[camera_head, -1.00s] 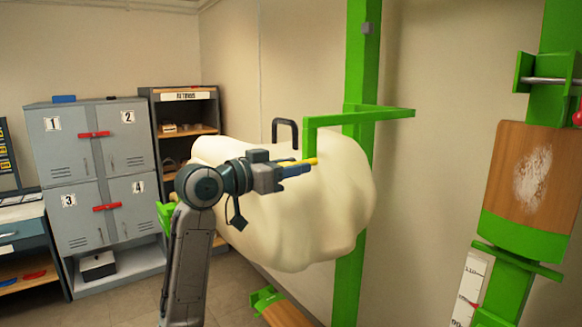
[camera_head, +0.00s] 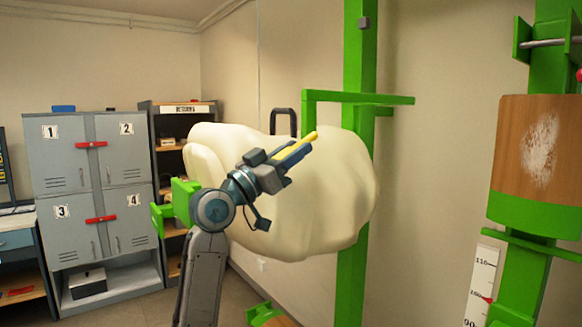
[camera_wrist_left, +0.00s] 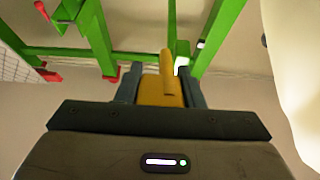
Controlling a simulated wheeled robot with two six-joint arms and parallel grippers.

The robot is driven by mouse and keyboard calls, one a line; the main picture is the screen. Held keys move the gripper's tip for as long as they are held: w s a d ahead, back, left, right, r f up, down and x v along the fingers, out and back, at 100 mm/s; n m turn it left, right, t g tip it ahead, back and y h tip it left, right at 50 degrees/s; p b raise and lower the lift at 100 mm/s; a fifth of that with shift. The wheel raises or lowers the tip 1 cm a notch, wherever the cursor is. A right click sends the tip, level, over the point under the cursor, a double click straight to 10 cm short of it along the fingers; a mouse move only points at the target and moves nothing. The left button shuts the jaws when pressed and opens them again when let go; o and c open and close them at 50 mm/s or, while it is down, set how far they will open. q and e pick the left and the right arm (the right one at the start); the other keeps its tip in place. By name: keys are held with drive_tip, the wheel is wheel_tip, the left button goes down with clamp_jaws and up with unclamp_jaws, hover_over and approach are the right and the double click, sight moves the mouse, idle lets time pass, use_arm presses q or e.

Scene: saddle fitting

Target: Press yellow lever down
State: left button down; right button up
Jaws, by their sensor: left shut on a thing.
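The yellow lever (camera_head: 297,149) shows as a slim yellow bar slanting up to the right in the head view, in front of the large cream saddle-shaped form (camera_head: 320,210). My left gripper (camera_head: 292,154) is shut on it, and the lever's tip sticks out past the fingers. In the left wrist view the lever (camera_wrist_left: 161,90) sits between both fingers of my left gripper (camera_wrist_left: 160,92). Where the lever is attached, if anywhere, I cannot tell. My right gripper is in neither view.
A green frame (camera_head: 357,98) with a tall post stands behind the cream form. A green post with a wooden panel (camera_head: 510,160) and a scale (camera_head: 483,285) stands at the right. Grey lockers (camera_head: 75,165) and a shelf (camera_head: 180,109) are at the back left.

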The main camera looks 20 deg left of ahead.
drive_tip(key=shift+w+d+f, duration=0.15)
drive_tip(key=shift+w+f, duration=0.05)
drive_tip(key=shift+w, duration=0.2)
use_arm(q)
drive_tip(key=c, duration=1)
unclamp_jaws()
drive_tip(key=shift+o, duration=0.2)
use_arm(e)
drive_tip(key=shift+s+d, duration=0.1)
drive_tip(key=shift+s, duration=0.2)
use_arm(q)
drive_tip(key=shift+f, duration=0.1)
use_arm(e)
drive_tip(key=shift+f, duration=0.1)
use_arm(q)
drive_tip(key=shift+s+a+f, duration=0.1)
drive_tip(key=shift+s+f, duration=0.05)
drive_tip(key=b+v, duration=0.4)
drive_tip(key=v, duration=0.6)
drive_tip(key=shift+f, duration=0.2)
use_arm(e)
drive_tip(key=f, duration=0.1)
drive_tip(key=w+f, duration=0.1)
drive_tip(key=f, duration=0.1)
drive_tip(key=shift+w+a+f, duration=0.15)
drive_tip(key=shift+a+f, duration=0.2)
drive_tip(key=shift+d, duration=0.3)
